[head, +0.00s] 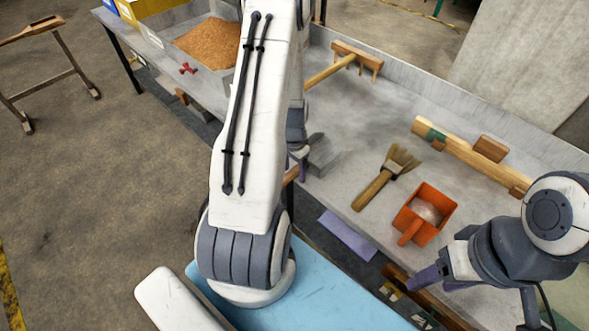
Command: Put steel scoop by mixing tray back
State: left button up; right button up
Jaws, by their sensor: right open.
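The steel scoop appears as a grey metal piece (324,157) on the grey work surface, just right of my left arm. A short brown wooden part that looks like its handle shows below my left gripper (302,165). That gripper is mostly hidden behind my own arm, with one purple fingertip showing at the scoop; its grip on the handle cannot be seen. My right gripper (442,281) is open and empty at the front right edge. The large grey walled tray (440,90) may be the mixing tray.
An orange scoop (416,228) with pale contents and a brush (385,178) lie right of centre. A wooden rake (345,62) and a wooden tool (470,153) lie along the back. A grain-filled container (229,77) stands at left. The surface between rake and brush is clear.

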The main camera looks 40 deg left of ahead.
pick_arm(q)
notch_tip(320, 180, up, 10)
jog(key=r, duration=0.1)
jog(key=d+r+m, duration=0.1)
jog(key=d+r, duration=0.3)
jog(key=d, duration=0.4)
jog(key=d+r+m, duration=0.2)
jog(key=d+r, duration=0.2)
jog(key=d, duration=0.5)
jog(key=s+d+r+m, duration=0.1)
jog(key=s+d+r, duration=0.2)
jog(key=s+d, duration=0.4)
jog(key=s+d+r+m+h+p, duration=0.1)
jog(key=s+d+r+m, duration=0.1)
jog(key=s+d+r, duration=0.2)
jog(key=s+d, duration=0.3)
jog(key=s, duration=0.2)
jog(key=shift+s, duration=0.2)
